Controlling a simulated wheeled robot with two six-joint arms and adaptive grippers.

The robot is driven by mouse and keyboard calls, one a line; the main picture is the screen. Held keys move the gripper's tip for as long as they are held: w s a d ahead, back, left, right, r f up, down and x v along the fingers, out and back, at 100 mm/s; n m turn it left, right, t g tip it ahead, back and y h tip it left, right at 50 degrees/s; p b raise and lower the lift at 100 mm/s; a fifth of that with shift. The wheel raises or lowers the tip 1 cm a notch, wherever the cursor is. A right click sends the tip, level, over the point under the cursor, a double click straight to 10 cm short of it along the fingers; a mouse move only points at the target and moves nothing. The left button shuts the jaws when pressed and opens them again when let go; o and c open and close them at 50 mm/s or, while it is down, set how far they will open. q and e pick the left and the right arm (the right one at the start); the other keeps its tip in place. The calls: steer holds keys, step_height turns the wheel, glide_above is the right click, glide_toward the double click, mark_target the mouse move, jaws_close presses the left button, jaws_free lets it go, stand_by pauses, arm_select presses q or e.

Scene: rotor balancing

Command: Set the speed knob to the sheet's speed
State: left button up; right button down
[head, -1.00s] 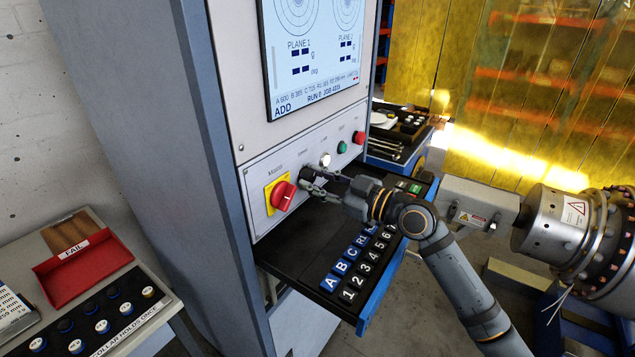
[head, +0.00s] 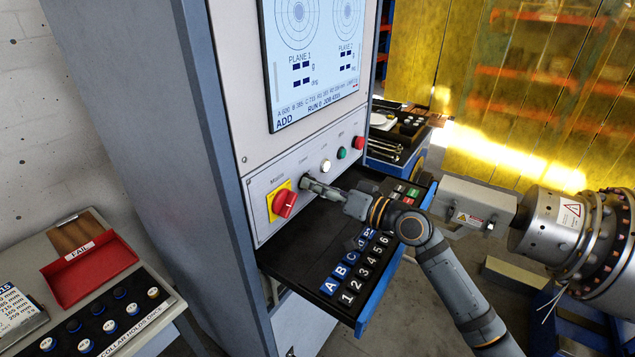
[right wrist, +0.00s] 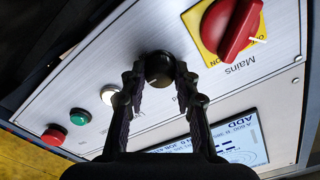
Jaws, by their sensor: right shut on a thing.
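The black speed knob (right wrist: 160,69) is on the grey control panel, between the red mains switch and the white lamp. My right gripper (right wrist: 160,78) is shut on it, with a fingertip on each side in the right wrist view. In the head view my right gripper (head: 306,184) reaches the panel and its fingers hide most of the knob. The knob's pointer and scale cannot be read. Part of a printed sheet (head: 18,306) shows at the left edge, cut off, with a few figures in mm. My left gripper is not in view.
The red mains switch (head: 284,203) on its yellow plate is close left of my right gripper. White (head: 326,165), green (head: 341,153) and red (head: 358,142) buttons run to the right. The keyboard drawer (head: 310,255) stands open below, under my right arm.

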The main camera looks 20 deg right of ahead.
steer(key=m+p, duration=0.2)
steer(key=m, duration=0.3)
steer(key=shift+m+p, duration=0.3)
steer(key=shift+p, duration=0.05)
stand_by(0.4)
steer(key=c, duration=1)
jaws_free()
